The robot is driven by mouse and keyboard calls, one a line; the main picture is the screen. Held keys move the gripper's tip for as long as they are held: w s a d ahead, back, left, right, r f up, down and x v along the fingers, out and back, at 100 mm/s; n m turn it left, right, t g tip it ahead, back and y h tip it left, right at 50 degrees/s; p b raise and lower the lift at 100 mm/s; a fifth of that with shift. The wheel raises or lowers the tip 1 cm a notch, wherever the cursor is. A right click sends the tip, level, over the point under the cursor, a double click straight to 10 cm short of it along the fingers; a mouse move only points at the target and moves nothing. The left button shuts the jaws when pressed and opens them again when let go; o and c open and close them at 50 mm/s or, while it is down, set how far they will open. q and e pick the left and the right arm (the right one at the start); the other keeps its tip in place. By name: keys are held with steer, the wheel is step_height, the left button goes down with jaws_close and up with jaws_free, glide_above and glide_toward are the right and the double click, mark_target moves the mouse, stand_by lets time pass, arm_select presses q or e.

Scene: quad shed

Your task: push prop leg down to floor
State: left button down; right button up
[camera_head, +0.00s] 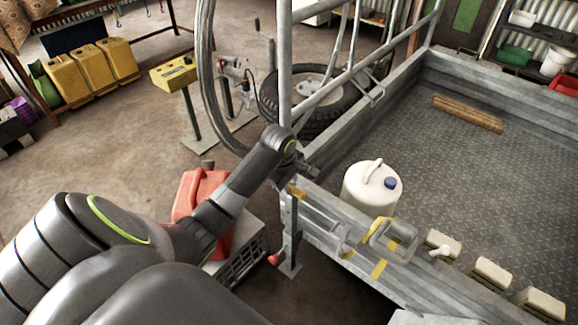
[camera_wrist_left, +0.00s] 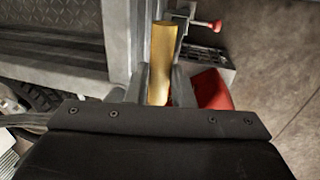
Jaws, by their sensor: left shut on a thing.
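The prop leg (camera_head: 289,235) is a grey upright at the near corner of the trailer, with a red-knobbed lever (camera_head: 275,259) low on it and a flat foot (camera_head: 290,270) at the bottom. From this angle I cannot tell whether the foot touches the floor. My left gripper (camera_head: 299,168) is at the top of that corner. In the left wrist view its fingers (camera_wrist_left: 160,84) are shut around a yellow bar (camera_wrist_left: 163,45), and the red knob (camera_wrist_left: 215,26) shows beyond. The bar's join to the leg is hidden. My right gripper is not in view.
A red jerry can (camera_head: 190,190) and grey crate (camera_head: 240,255) stand close left of the leg. The trailer bed (camera_head: 440,160) holds a white container (camera_head: 371,189) and timber (camera_head: 467,113). A tyre (camera_head: 305,110) lies behind. Floor at left is open.

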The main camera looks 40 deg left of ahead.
arm_select(q)
steer(key=b, duration=0.1)
glide_above(289, 223)
steer(key=f, duration=0.9)
steer(key=shift+w+a+f, duration=0.1)
steer(key=shift+w+a, duration=0.2)
steer(key=shift+w, duration=0.1)
step_height(289, 223, down, 11)
steer(key=b, duration=0.4)
steer(key=shift+w, duration=0.1)
steer(key=shift+f, duration=0.1)
steer(key=shift+s, duration=0.2)
steer(key=c, duration=1.6)
jaws_free()
steer(key=shift+f, duration=0.1)
steer(key=o, duration=0.3)
steer(key=shift+w, duration=0.2)
steer(key=shift+o, duration=0.2)
